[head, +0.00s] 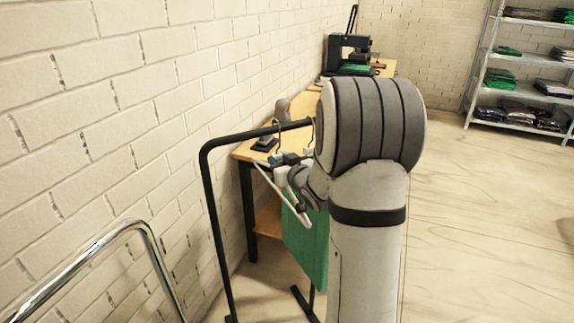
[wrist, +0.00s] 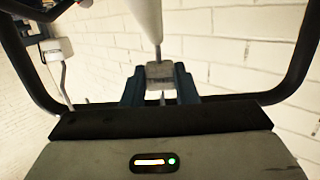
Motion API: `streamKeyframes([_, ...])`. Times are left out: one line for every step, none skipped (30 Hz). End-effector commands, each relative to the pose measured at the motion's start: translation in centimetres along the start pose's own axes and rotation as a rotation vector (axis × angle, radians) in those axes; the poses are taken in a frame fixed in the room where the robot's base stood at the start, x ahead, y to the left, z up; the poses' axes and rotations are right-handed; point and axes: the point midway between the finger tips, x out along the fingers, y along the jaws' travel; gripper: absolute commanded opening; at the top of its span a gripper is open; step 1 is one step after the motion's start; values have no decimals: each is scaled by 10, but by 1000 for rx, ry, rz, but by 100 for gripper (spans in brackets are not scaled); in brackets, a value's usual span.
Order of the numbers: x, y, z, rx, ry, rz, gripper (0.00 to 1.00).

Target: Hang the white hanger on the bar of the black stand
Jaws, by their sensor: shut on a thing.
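The black stand (head: 212,215) stands beside the brick wall, its bar running from the left post back toward my arm. The white hanger (head: 264,176) slants down below the bar in the head view, partly hidden by my wrist. My gripper (head: 283,159) is just below the bar, beside the hanger. In the wrist view my blue fingers (wrist: 160,86) are shut on a pale piece of the white hanger (wrist: 146,18), which extends upward out of view. A thin dark hook shows near the bar; I cannot tell whether it rests on it.
A wooden table (head: 308,105) with a black machine (head: 348,50) stands behind. A chrome rail (head: 90,250) is at front left. Shelves (head: 520,55) stand back right; the right floor is clear.

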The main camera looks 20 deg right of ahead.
Motion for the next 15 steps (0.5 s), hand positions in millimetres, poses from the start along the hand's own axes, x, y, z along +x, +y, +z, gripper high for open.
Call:
streamKeyframes([7,-1,-2,0,1,-2,4])
streamKeyframes([10,-1,-3,1,1,-2,4])
streamKeyframes([15,0,-4,1,1,-1,4])
streamKeyframes([19,0,-4,0,2,-1,4])
streamKeyframes([22,-1,-4,0,1,-2,4])
streamKeyframes([27,-1,-5,0,1,-2,4])
streamKeyframes([31,-1,-6,0,1,-2,4])
streamKeyframes([34,-1,-6,0,1,-2,4])
streamKeyframes([39,-1,-7,0,0,-2,4])
streamKeyframes([42,-1,-7,0,0,-2,4])
streamKeyframes([45,-1,-7,0,0,-1,4])
streamKeyframes([45,0,5,0,0,0,4])
streamKeyframes([45,-1,9,0,0,0,4])
streamKeyframes([45,-1,11,0,1,-1,4])
streamKeyframes([46,-1,14,-1,1,-1,4])
